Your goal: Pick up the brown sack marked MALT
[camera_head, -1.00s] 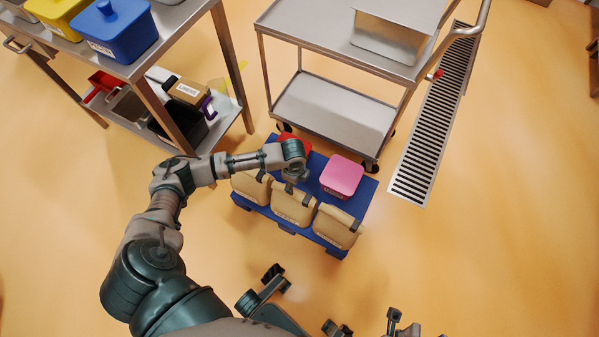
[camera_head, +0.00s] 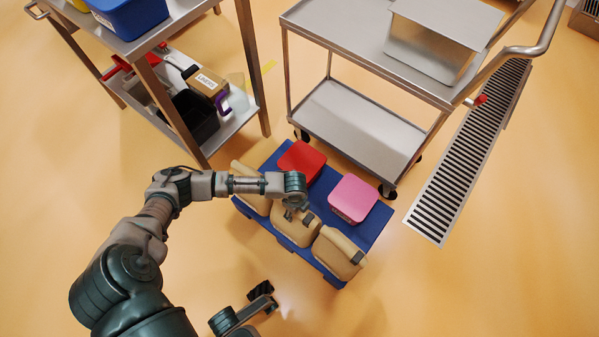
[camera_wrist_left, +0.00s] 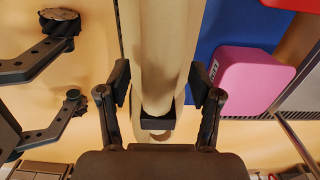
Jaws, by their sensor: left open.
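Three brown sacks lie in a row on a blue pallet (camera_head: 375,232): a left sack (camera_head: 258,205), a middle sack (camera_head: 296,231) and a right sack (camera_head: 337,254). No marking is readable on them, so I cannot tell which says MALT. My left gripper (camera_head: 290,210) is over the middle sack, mostly hidden under my wrist. In the left wrist view, the open fingers of the gripper (camera_wrist_left: 160,82) stand on both sides of a brown sack (camera_wrist_left: 163,40) with a dark band at its near end. Contact cannot be told. My right gripper is out of view.
A red container (camera_head: 302,160) and a pink container (camera_head: 353,198) sit behind the sacks on the pallet. A steel cart (camera_head: 350,120) stands behind, and a shelf table (camera_head: 225,125) at upper left. A floor drain (camera_head: 470,150) lies at right.

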